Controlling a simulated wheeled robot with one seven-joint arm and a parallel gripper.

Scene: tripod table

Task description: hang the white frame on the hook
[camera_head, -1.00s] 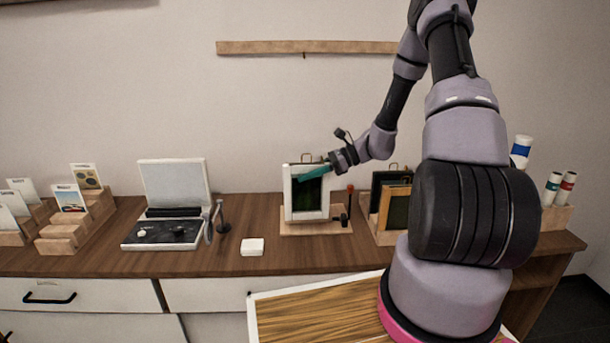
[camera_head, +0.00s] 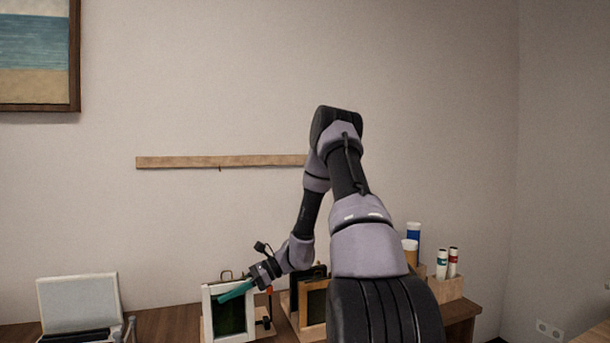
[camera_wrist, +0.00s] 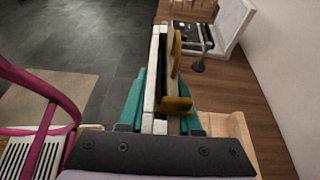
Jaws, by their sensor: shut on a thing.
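The white frame (camera_head: 207,318) stands upright at the bottom of the head view, with a dark green panel inside it. My gripper (camera_head: 236,290) reaches it from the right, its teal fingers at the frame's upper part. In the wrist view the frame (camera_wrist: 153,85) is a narrow white edge between the teal fingers of my gripper (camera_wrist: 155,103), which is shut on it. A small hook (camera_head: 220,169) sticks down below the wooden rail (camera_head: 190,162) on the wall, above the frame and well apart from it.
Other frames (camera_head: 311,300) stand in a wooden holder just right of the white frame. Tubes and cups (camera_head: 447,262) stand farther right. A device with a raised lid (camera_head: 80,303) is at left. A picture (camera_head: 38,60) hangs at upper left. The wall around the rail is clear.

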